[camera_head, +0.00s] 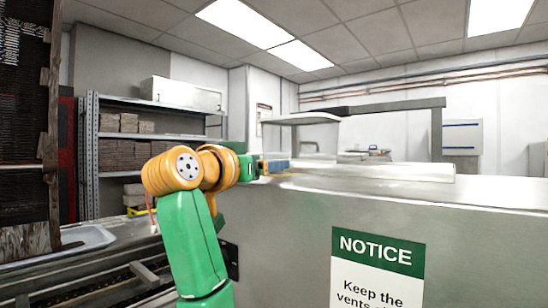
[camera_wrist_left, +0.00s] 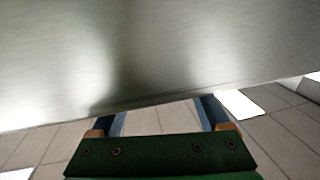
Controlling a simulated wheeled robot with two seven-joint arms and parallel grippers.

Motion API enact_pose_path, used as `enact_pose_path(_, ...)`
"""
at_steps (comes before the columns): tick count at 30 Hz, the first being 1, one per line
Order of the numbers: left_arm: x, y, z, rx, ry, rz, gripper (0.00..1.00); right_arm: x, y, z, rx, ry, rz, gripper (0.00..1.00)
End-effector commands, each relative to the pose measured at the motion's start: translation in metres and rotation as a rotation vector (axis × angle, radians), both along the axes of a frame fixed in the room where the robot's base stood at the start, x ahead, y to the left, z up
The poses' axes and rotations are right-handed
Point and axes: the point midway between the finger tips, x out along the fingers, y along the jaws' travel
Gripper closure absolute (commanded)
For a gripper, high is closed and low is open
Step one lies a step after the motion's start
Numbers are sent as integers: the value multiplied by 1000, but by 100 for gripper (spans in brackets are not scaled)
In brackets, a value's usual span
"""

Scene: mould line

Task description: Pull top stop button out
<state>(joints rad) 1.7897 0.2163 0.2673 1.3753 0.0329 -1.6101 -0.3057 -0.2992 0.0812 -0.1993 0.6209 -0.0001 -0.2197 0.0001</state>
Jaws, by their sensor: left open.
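No stop button shows in either view. My left arm, green and orange, rises in the head view and reaches right; its left gripper (camera_head: 277,166) is at the upper left edge of a large grey metal cabinet (camera_head: 480,240). In the left wrist view the two blue fingers of the left gripper (camera_wrist_left: 163,108) are apart with nothing between them. A smooth grey metal surface (camera_wrist_left: 150,50) fills the upper part of that view close to the fingertips; I cannot tell if they touch it. My right gripper is not in view.
A green and white notice (camera_head: 378,268) is on the cabinet's front. A metal frame (camera_head: 438,135) stands on its top. At the left are a conveyor (camera_head: 90,285), a white tray (camera_head: 85,240) and shelving (camera_head: 140,135) with stacked boxes. Ceiling panels (camera_wrist_left: 275,140) show in the wrist view.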

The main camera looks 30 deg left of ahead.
Motion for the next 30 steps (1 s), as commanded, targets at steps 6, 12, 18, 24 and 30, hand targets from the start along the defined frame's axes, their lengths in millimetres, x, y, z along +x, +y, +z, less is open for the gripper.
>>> enact_pose_path(6, 32, 3, 3, 1, 3, -1, 21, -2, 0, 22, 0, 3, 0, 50)
enact_pose_path(12, 36, 4, 0, 1, 0, 0, 21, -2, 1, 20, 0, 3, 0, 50)
enact_pose_path(18, 35, 4, 0, 1, 0, 0, 59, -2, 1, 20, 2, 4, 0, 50)
enact_pose_path(24, 35, 4, 0, 1, 0, 0, 100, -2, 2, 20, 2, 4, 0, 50)
enact_pose_path(30, 35, 4, 0, 1, 0, 0, 100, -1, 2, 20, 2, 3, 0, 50)
